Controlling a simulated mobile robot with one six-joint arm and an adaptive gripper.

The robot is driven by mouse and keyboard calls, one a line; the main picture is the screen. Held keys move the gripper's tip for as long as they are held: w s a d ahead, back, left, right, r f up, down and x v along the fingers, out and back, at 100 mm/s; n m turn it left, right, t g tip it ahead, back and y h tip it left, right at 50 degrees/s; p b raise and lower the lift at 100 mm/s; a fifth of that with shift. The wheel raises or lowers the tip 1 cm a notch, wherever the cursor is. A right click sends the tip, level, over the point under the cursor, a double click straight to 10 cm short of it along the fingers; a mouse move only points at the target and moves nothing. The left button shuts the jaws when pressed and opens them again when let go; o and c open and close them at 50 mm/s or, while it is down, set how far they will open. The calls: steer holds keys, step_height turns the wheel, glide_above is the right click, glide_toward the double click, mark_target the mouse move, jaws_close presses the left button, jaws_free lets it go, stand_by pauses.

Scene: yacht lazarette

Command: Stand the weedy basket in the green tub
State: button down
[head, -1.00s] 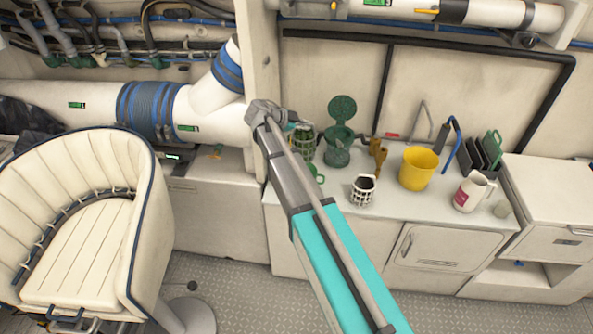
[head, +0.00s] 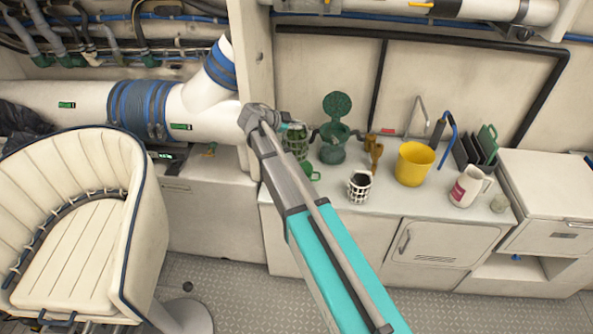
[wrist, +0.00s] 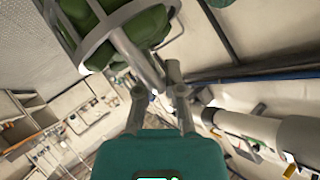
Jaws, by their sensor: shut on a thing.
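My gripper (head: 290,128) is shut on the weedy basket (head: 298,146), a pale open frame packed with dark green weed. The basket also fills the top of the wrist view (wrist: 121,30), with the gripper's fingers (wrist: 160,82) at its rod-like part. In the head view it hangs at the left end of the counter, left of a green lidded vessel (head: 332,152) with its perforated lid raised. A green rounded piece (head: 313,175), perhaps the green tub, shows low beside my arm. My arm hides most of it, so I cannot tell its shape or whether the basket is above it.
On the counter (head: 395,208) stand a white basket with a dark inside (head: 359,187), a yellow bucket (head: 415,164), a white jug (head: 469,187) and a dark rack (head: 477,150). A brown tool (head: 374,150) is beside the green vessel. A wall post (head: 257,70) rises close to my gripper.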

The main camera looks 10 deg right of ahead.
step_height(320, 180, down, 14)
steer(key=b, duration=1.4)
steer(key=shift+f, duration=0.1)
steer(key=shift+f+b, duration=1.95)
steer(key=shift+b, duration=0.05)
steer(key=shift+f, duration=0.1)
steer(key=c, duration=0.8)
jaws_free()
steer(key=shift+o, duration=0.2)
